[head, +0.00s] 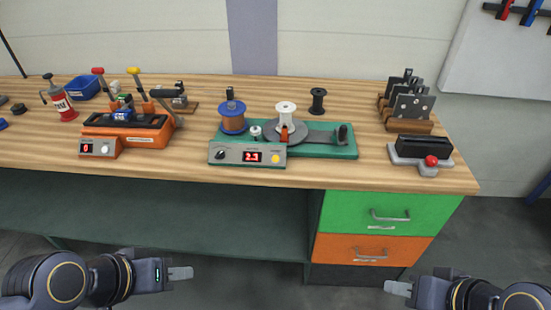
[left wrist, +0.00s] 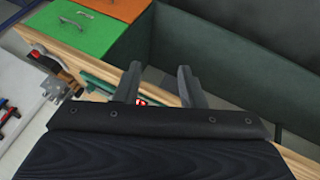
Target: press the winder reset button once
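The winder is a green base (head: 340,151) on the workbench, carrying a copper-coloured spool with blue flanges (head: 233,118), a white spool (head: 286,110) and a grey control box (head: 235,154). The box front has a black knob, a red lit display (head: 253,157) and a yellow button (head: 276,159), which looks like the reset button. My left gripper (head: 181,273) is in front of and below the bench, well away from the button. Its two fingers stand apart and empty in the left wrist view (left wrist: 160,88). My right gripper (head: 398,288) is low at the right; its finger gap cannot be made out.
An orange machine (head: 145,136) with levers, a display and a white button stands left of the winder. A grey unit with a red button (head: 431,161) sits at the right end. Green (head: 350,212) and orange drawers (head: 345,249) are below. Space before the bench is clear.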

